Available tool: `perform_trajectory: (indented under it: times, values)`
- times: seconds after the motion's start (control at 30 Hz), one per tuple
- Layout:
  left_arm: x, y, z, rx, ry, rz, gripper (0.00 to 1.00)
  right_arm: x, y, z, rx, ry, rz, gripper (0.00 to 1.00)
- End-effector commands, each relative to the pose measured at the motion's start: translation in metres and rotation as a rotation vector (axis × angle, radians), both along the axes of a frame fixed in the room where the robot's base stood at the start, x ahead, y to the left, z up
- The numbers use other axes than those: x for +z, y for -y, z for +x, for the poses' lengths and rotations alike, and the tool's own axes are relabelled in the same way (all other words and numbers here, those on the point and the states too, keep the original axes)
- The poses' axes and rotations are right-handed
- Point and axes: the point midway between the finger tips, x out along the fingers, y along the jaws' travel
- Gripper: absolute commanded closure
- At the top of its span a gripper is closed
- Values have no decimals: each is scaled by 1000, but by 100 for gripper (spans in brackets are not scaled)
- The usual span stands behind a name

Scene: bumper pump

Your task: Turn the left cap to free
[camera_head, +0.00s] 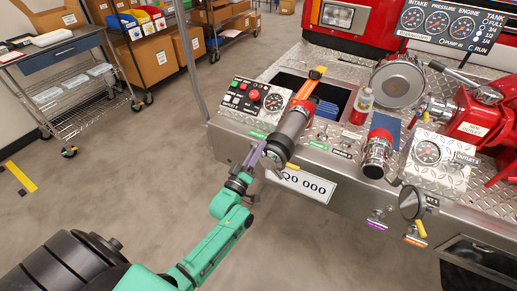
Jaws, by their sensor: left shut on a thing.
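The left outlet is a dark grey cylinder (291,124) that juts from the front of the truck's bumper, tilted toward me. The exact grip is too small to make out. My right gripper is not in view.
A white number plate (303,186) hangs below the gripper. A cart (70,88) stands at left. The floor between is clear.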

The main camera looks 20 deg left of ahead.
Motion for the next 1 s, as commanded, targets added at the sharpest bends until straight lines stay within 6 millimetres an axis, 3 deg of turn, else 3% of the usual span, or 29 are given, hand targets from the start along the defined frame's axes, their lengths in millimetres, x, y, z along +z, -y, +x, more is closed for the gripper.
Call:
perform_trajectory:
  times: [0.3, 0.33, 0.4, 0.77, 0.87, 1.0]
  values:
    - [-4, 0, -1, -2, -8, -7, 100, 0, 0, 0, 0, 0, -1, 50]
    - [-4, 0, -1, -1, -8, -6, 65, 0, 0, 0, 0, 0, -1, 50]
    - [-3, 0, -1, -1, -7, -6, 43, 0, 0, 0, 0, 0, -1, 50]
    - [-3, 0, -3, -1, -4, -4, 43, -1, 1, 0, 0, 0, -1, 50]
    - [-6, -1, -13, -1, -5, -4, 43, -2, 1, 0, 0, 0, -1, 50]
    - [-16, -2, -40, -1, -8, -3, 43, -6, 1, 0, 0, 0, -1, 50]
